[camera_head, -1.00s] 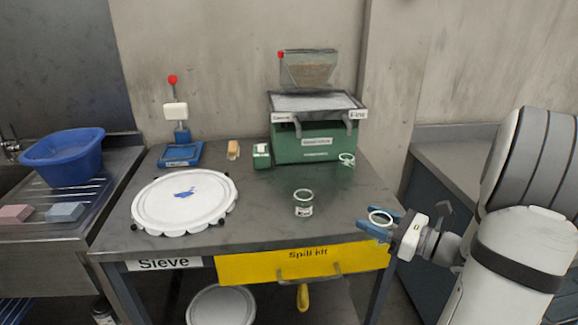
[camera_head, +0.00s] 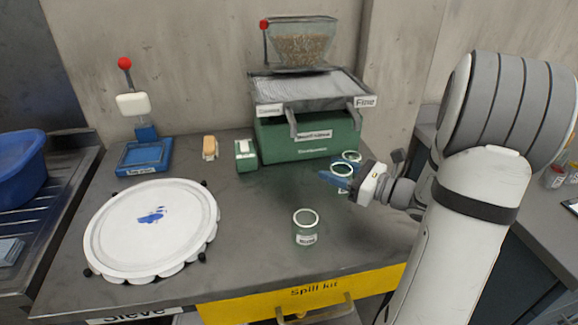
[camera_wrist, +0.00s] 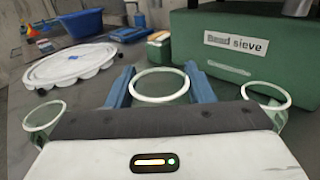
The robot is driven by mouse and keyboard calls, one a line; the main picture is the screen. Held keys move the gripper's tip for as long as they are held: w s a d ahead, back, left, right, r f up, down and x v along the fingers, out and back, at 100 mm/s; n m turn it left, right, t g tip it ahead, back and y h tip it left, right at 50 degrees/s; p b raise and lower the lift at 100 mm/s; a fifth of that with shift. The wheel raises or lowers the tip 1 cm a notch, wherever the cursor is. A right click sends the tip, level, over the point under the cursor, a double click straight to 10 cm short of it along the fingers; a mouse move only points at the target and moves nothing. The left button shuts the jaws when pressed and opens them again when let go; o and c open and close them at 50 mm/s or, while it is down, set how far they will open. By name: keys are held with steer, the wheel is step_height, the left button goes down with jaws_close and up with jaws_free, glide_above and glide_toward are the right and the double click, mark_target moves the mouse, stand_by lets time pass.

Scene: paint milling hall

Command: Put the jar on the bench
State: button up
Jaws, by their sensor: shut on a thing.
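A clear glass jar with a white rim (camera_head: 341,169) is between the blue fingers of my gripper (camera_head: 338,182), which is shut on it. In the wrist view the held jar (camera_wrist: 160,86) shows upright between the fingers (camera_wrist: 160,92). The jar is over the right part of the grey bench (camera_head: 245,262); I cannot tell whether its base touches the top. A second jar (camera_head: 305,228), labelled, stands on the bench front, left of my gripper. A third jar (camera_head: 352,156) is just behind the held one, by the sieve.
The green bench sieve (camera_head: 310,138) with its hopper (camera_head: 300,42) stands close behind my gripper. A large white round sieve lid (camera_head: 150,230) lies at left. A blue stamp-like press (camera_head: 144,155), a tan brush (camera_head: 210,147) and a small green box (camera_head: 245,155) stand behind. Bare bench lies around the second jar.

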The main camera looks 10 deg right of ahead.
steer(key=x, duration=1.3)
steer(key=shift+p, duration=0.3)
steer(key=shift+w+a+f, duration=0.1)
steer(key=shift+f, duration=1.8)
steer(key=o, duration=1)
steer(key=shift+o, duration=0.2)
steer(key=shift+r, duration=0.25)
steer(key=b+v, duration=0.1)
steer(key=v, duration=1.1)
steer(key=shift+f, duration=0.1)
